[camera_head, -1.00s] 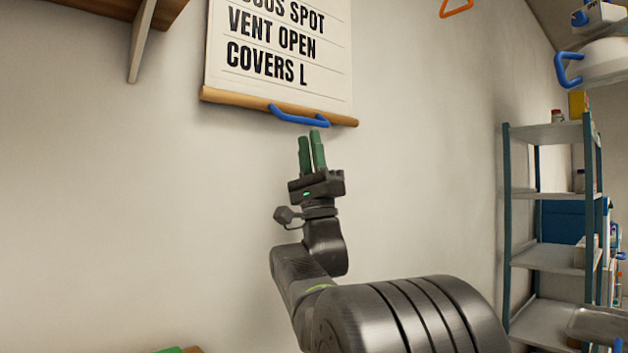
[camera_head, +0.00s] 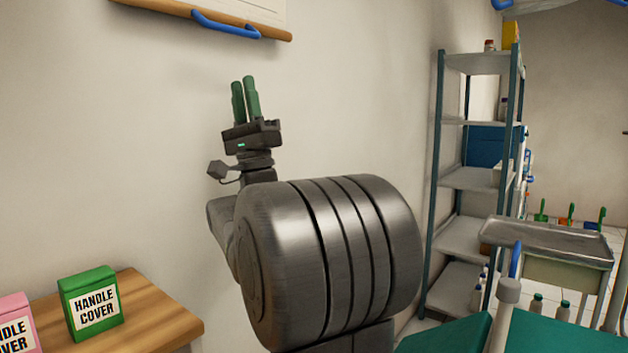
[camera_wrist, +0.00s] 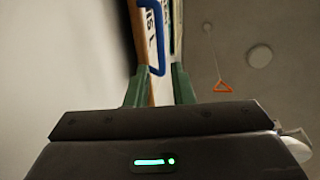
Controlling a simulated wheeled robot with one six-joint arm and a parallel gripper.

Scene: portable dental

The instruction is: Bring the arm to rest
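My gripper (camera_head: 244,82) points upward in front of the wall, with its green fingers a short gap apart and nothing between them. In the wrist view, my gripper (camera_wrist: 160,72) also has its fingers apart. The blue handle (camera_head: 226,26) on the wall chart's wooden bottom bar is above the fingertips and clear of them. In the wrist view the handle (camera_wrist: 158,40) shows beyond the fingers. My arm is bent, and its large dark link hides part of the forearm.
A green box (camera_head: 90,303) and a pink box (camera_head: 14,325) stand on a wooden surface (camera_head: 165,325) at lower left. A metal shelf (camera_head: 470,180) and a tray (camera_head: 548,238) are at right. An orange triangular handle (camera_wrist: 222,88) hangs from the ceiling.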

